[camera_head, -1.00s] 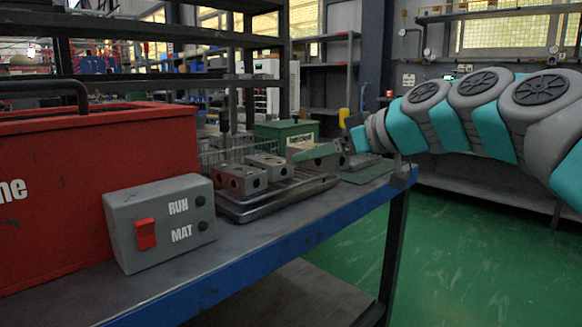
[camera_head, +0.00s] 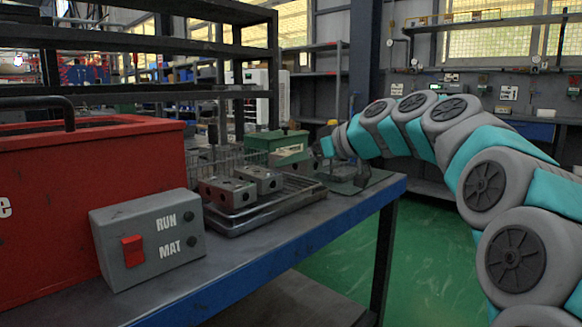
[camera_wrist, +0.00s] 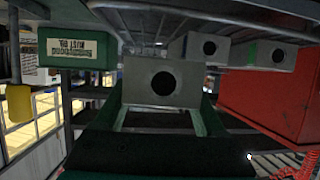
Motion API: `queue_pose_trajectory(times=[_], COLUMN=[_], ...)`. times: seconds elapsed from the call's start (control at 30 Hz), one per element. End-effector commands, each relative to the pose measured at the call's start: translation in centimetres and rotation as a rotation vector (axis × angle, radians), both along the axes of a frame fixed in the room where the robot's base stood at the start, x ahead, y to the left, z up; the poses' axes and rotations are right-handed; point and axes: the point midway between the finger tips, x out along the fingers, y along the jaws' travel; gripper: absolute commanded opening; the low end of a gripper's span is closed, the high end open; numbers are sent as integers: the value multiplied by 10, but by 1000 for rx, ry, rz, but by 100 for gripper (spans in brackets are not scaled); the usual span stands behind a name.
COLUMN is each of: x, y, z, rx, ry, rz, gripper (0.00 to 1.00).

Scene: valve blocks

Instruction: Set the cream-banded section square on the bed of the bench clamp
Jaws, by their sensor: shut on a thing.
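My gripper (camera_head: 297,159) is over the far end of the metal tray in the head view, small and partly hidden. In the wrist view my gripper's green fingers are shut on a grey block (camera_wrist: 145,93) with a round dark hole facing the camera. No cream band can be made out on this held block. Two other grey drilled blocks, a left one (camera_head: 227,192) and a right one (camera_head: 259,179), stand on the tray. In the wrist view, one block off to the right (camera_wrist: 271,54) shows a green band. A green base with a dark upright (camera_head: 361,174), perhaps the bench clamp, is right of the tray.
The metal tray (camera_head: 240,221) lies on the blue-edged bench (camera_head: 270,262). A grey RUN/MAT switch box (camera_head: 147,238) and a red box (camera_head: 80,205) stand at the left. A green labelled box (camera_head: 272,141) and a wire basket are behind the tray. The bench's front strip is clear.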

Motion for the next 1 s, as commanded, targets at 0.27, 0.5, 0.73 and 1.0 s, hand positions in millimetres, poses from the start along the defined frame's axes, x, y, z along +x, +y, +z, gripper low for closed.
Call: queue_pose_trajectory(times=[0.27,0.5,0.73,1.0], x=[37,46,54,60], y=[9,11,14,16], z=[-1,-2,-4,-13], rx=[3,3,2,4], ry=[-5,-5,-3,-2], rz=[-3,-3,-3,-1], gripper=[0,0,0,0])
